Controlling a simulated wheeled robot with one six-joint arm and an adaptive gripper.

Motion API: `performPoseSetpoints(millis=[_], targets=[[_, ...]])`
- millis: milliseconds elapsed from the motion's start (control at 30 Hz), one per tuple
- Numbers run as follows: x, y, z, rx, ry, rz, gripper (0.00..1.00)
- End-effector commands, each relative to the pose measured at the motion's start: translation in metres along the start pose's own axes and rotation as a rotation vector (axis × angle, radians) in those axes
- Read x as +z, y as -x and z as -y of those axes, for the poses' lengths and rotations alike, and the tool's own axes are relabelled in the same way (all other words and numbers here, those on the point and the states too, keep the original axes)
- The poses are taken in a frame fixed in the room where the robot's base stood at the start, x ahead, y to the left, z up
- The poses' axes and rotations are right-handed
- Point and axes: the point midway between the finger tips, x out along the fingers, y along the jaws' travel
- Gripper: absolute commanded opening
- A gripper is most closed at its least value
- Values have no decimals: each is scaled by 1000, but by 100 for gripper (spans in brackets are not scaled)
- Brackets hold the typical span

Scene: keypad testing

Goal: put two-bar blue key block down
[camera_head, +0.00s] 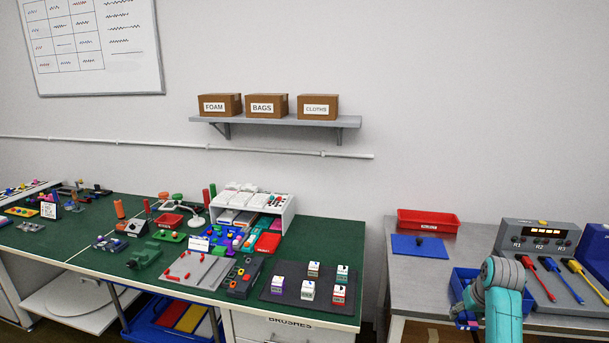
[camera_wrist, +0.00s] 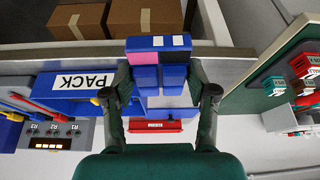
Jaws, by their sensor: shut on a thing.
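My gripper (camera_wrist: 160,82) is shut on the blue key block (camera_wrist: 146,77), which sits between the two fingers in the wrist view. The block's end face shows pink, black and blue patches with small white marks. The block is held in front of the grey table's edge in that view; its height above any surface cannot be told. In the head view my turquoise arm reaches in at the lower right, and a small blue and pink part of the block (camera_head: 466,324) shows beside it. The fingers are mostly hidden there.
A blue PACK bin (camera_wrist: 75,100) is beside the gripper. The green table holds a dark mat (camera_head: 322,298) with several key blocks.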

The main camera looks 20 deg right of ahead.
Motion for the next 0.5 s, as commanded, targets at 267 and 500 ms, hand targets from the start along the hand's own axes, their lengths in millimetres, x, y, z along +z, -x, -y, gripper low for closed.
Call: performPoseSetpoints(millis=[267,500], targets=[[34,-42,82,-34,74,6,23],[94,-84,181,-74,171,7,23]])
